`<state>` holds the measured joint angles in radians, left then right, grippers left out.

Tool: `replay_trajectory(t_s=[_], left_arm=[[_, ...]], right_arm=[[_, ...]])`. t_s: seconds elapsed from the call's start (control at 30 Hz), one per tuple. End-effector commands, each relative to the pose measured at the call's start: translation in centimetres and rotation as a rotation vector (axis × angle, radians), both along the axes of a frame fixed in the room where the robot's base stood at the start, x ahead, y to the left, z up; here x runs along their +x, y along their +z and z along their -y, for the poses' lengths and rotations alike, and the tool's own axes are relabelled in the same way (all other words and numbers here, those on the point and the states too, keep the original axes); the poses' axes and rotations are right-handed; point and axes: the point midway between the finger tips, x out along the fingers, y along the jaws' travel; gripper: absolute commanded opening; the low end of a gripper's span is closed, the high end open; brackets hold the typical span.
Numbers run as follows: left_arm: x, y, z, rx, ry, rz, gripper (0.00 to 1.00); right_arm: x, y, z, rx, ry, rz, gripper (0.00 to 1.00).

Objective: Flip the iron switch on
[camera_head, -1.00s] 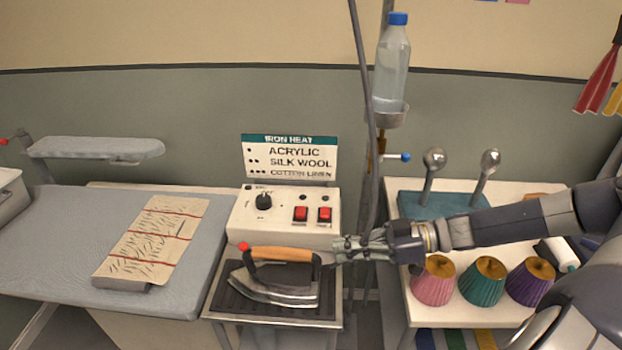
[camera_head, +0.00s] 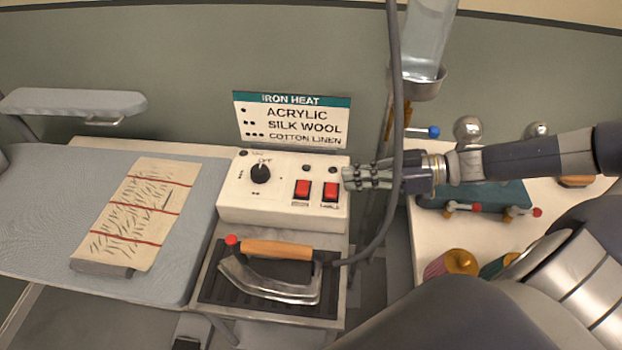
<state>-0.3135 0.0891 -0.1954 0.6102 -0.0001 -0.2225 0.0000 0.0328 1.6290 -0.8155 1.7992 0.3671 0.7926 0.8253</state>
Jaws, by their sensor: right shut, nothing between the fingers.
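A white control box (camera_head: 232,205) stands behind the iron, with a black dial (camera_head: 261,174) on the left of its face. Two red rocker switches sit on its right part, the left switch (camera_head: 302,189) and the right switch (camera_head: 330,191). Their labels are too small to read. The iron (camera_head: 275,270), with a wooden handle, rests on a dark ribbed pad (camera_head: 215,288) in front of the box. My right gripper (camera_head: 347,177) is shut and empty, its fingertips at the box's right edge, close beside the right switch. I cannot tell whether they touch. My left gripper is not in view.
A grey hose (camera_head: 396,130) hangs across my right gripper's wrist area and runs to the iron. A bottle (camera_head: 427,40) hangs above on a pole. A padded board (camera_head: 60,220) with a folded cloth (camera_head: 135,220) lies left. A heat sign (camera_head: 293,120) stands behind the box.

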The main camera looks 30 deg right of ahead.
Motion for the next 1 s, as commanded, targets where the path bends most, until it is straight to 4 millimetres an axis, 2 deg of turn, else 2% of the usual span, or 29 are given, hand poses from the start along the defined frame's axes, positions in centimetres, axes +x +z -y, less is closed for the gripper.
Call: replay_trajectory(t_s=[0.2, 0.3, 0.5, 0.7, 1.0], left_arm=[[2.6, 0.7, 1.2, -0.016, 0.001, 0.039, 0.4], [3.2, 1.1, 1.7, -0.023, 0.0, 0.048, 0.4], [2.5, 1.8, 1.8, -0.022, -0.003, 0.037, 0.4], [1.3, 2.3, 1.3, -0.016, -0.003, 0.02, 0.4], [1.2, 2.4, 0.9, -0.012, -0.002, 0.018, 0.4]], right_arm=[[1.6, -0.3, -2.2, 0.006, 0.0, 0.005, 0.0], [2.4, -0.7, -3.4, 0.005, 0.0, 0.006, 0.0], [4.1, -1.3, -5.8, 0.005, 0.0, 0.005, 0.0], [5.1, -2.0, -7.2, 0.001, -0.001, 0.002, 0.0], [5.5, -2.3, -7.7, 0.0, -0.001, 0.002, 0.0]])
